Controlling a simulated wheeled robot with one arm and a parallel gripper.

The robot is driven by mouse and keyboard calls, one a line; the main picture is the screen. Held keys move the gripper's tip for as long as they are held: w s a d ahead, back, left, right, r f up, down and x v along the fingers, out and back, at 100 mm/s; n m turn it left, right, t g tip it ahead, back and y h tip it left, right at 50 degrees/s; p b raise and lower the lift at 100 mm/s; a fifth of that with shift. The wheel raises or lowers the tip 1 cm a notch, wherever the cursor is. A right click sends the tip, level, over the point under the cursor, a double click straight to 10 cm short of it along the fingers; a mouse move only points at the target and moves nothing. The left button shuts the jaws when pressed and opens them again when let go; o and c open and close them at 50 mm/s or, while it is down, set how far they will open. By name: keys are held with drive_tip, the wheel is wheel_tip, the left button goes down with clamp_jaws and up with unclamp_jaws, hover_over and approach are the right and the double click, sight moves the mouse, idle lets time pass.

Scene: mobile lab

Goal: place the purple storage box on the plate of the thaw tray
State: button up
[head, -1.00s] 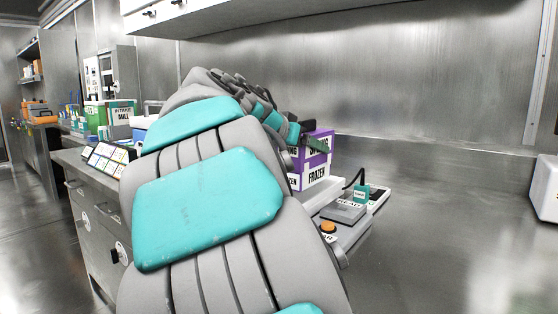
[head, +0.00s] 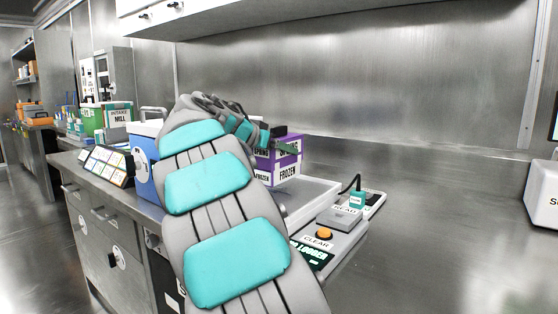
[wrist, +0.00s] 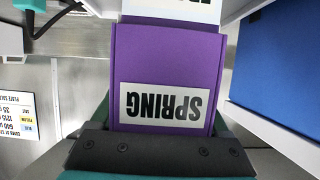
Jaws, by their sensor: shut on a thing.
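The purple storage box (head: 287,158) has white labels reading SPRING and FROZEN. In the head view it is upright by the far left end of a white tray (head: 318,196), which looks like the thaw tray. I cannot tell whether the box touches the tray. My gripper (head: 270,142) is shut on the box near its top, partly hidden by my arm. In the wrist view the box (wrist: 168,60) fills the middle, between the fingers of my gripper (wrist: 160,128). The tray's plate is partly hidden by my arm.
Beside the tray are an orange CLEAR button (head: 324,235), a lit display (head: 308,254) and a grey READ pad (head: 340,217) with a teal plug (head: 356,199). A blue container (head: 144,165) stands left of my arm.

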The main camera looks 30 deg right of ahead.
sight(262, 154)
drive_tip(key=shift+f, duration=1.6)
drive_tip(key=shift+f, duration=0.1)
drive_tip(key=o, duration=1.6)
drive_tip(key=shift+s+a, duration=0.1)
drive_tip(key=b+v, duration=0.1)
drive_tip(key=v, duration=1.1)
